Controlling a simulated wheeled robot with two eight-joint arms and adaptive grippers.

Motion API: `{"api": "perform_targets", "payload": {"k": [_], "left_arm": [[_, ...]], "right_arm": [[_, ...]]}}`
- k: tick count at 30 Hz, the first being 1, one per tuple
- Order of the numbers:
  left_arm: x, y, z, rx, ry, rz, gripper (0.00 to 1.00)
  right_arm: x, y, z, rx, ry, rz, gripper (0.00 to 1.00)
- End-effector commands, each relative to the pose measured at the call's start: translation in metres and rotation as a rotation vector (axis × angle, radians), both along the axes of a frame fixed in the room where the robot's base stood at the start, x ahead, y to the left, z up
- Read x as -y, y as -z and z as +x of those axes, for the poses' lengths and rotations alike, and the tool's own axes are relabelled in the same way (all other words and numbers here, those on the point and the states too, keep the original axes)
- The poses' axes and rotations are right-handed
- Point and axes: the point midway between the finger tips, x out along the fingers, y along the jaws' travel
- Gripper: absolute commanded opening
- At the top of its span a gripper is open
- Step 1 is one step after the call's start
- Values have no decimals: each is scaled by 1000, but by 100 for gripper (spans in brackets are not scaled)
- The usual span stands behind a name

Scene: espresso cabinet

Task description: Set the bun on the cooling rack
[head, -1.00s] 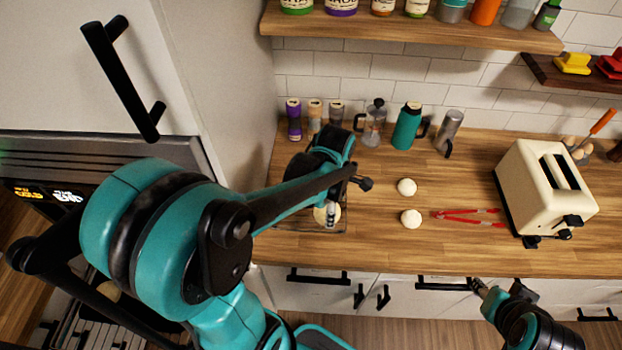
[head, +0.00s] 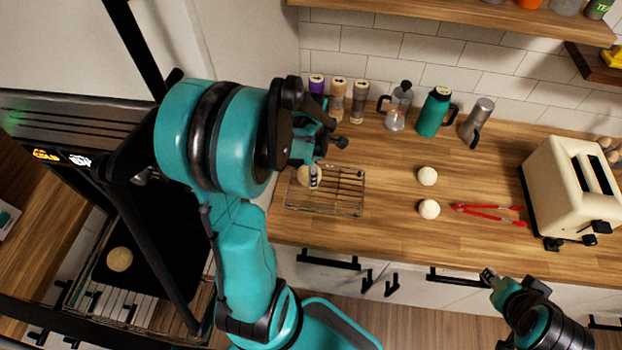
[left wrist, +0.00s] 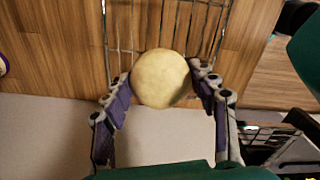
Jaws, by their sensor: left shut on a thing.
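My left gripper (left wrist: 165,95) is shut on a pale round bun (left wrist: 160,78); in the head view the bun (head: 305,177) shows at the left end of the wire cooling rack (head: 345,190). In the left wrist view the rack (left wrist: 210,30) lies beyond the bun, which overlaps its near edge. Whether the bun touches the rack I cannot tell. My right gripper (head: 490,279) is in front of the counter's front edge at the lower right, its fingers too small to read. Another bun (head: 119,259) lies on the dark tray in the oven at the left.
Two pale buns (head: 428,176) and red tongs (head: 488,213) lie right of the rack. A cream toaster (head: 570,190) stands at the far right. Open counter lies between rack and buns.

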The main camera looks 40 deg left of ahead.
Motion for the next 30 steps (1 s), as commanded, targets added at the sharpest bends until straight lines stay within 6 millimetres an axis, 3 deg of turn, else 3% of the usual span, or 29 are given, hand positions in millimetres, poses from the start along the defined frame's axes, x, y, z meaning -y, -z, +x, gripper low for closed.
{"api": "perform_targets", "payload": {"k": [9,22,23,24,30], "left_arm": [[-1,40,0,0,1,0,30],[-1,45,0,0,1,0,30],[-1,44,0,0,1,0,66],[-1,44,0,0,1,0,77],[-1,43,0,0,1,0,79]], "right_arm": [[0,13,0,0,0,0,40],[0,17,0,0,0,0,40],[0,16,0,0,0,0,40],[0,15,0,0,0,0,40],[0,15,0,0,0,0,40]]}}
